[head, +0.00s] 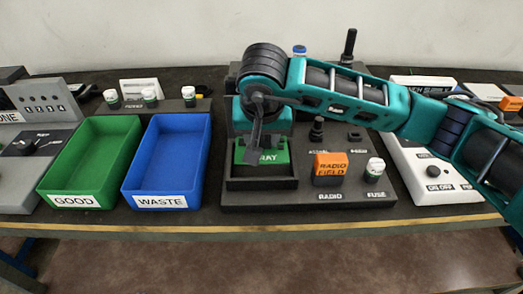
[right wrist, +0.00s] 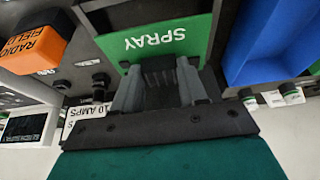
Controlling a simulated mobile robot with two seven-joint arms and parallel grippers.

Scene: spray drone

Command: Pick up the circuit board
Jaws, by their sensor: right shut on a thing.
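The circuit board is a green card marked SPRAY (head: 278,157), at the black open-fronted holder (head: 262,184) in the middle of the bench. It also shows large in the right wrist view (right wrist: 160,38). The gripper and wrist hide part of the board in the head view. I cannot tell whether the board still touches the holder. My left gripper is not in view.
A green GOOD bin (head: 62,184) and a blue WASTE bin (head: 140,184) stand empty to the left. An orange RADIO FIELD block (head: 331,164) and a white-capped fuse (head: 375,168) stand right of the holder. A dark upright post (head: 348,46) rises behind my arm.

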